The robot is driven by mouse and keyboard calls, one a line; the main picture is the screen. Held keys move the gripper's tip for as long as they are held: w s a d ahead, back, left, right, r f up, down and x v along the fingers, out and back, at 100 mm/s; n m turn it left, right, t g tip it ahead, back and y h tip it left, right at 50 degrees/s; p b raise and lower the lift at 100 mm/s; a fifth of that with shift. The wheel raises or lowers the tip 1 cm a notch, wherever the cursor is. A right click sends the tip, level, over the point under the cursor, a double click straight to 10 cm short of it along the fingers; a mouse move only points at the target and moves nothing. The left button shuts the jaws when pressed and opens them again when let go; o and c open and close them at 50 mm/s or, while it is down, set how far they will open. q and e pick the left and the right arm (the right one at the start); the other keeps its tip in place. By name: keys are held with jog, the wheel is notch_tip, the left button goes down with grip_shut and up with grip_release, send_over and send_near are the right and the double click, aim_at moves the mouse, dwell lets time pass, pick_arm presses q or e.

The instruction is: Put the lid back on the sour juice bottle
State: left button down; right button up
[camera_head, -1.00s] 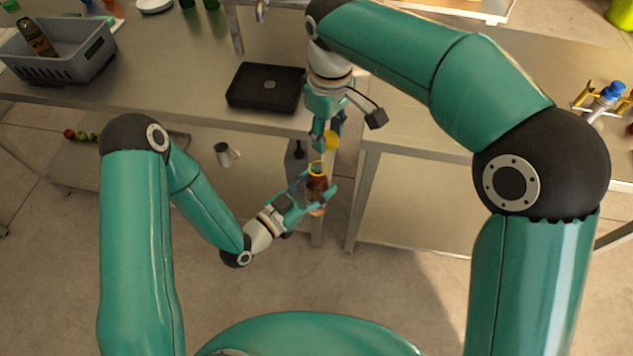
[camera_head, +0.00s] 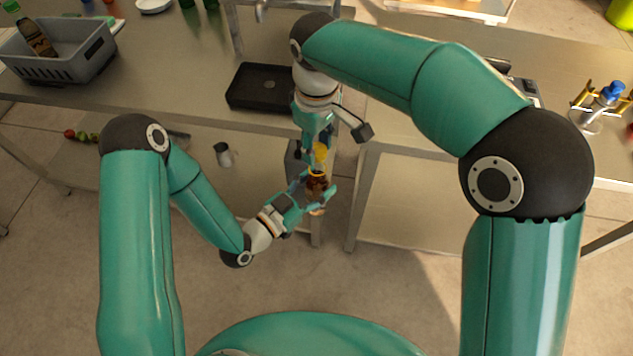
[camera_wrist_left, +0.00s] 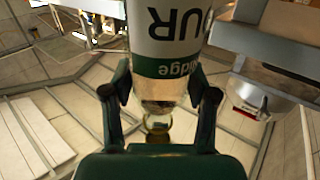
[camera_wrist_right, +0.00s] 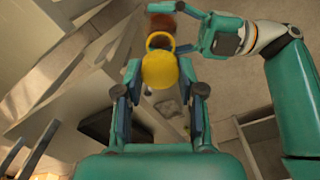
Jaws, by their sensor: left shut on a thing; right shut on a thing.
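The sour juice bottle (camera_head: 317,184) is brown in the head view. My left gripper (camera_head: 316,192) is shut around it and holds it over the floor in front of the benches. In the left wrist view its white and green label (camera_wrist_left: 168,35) sits above the fingers. My right gripper (camera_head: 318,142) is shut on the yellow lid (camera_head: 321,153), just above and behind the bottle's mouth in the head view. In the right wrist view the lid (camera_wrist_right: 160,70) overlaps the yellow ring (camera_wrist_right: 160,41) at the bottle's mouth. I cannot tell whether they touch.
A black flat box (camera_head: 262,88) lies on the left bench, near the right arm. A grey basket (camera_head: 60,58) stands at the far left. A rack with a blue-capped bottle (camera_head: 606,95) stands on the right bench. A metal cup (camera_head: 223,155) is on the lower shelf.

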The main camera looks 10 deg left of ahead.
aim_at(317, 188)
jog(key=shift+f, duration=0.45)
dwell(0.6)
jog(key=shift+f, duration=0.85)
jog(key=shift+f, duration=0.55)
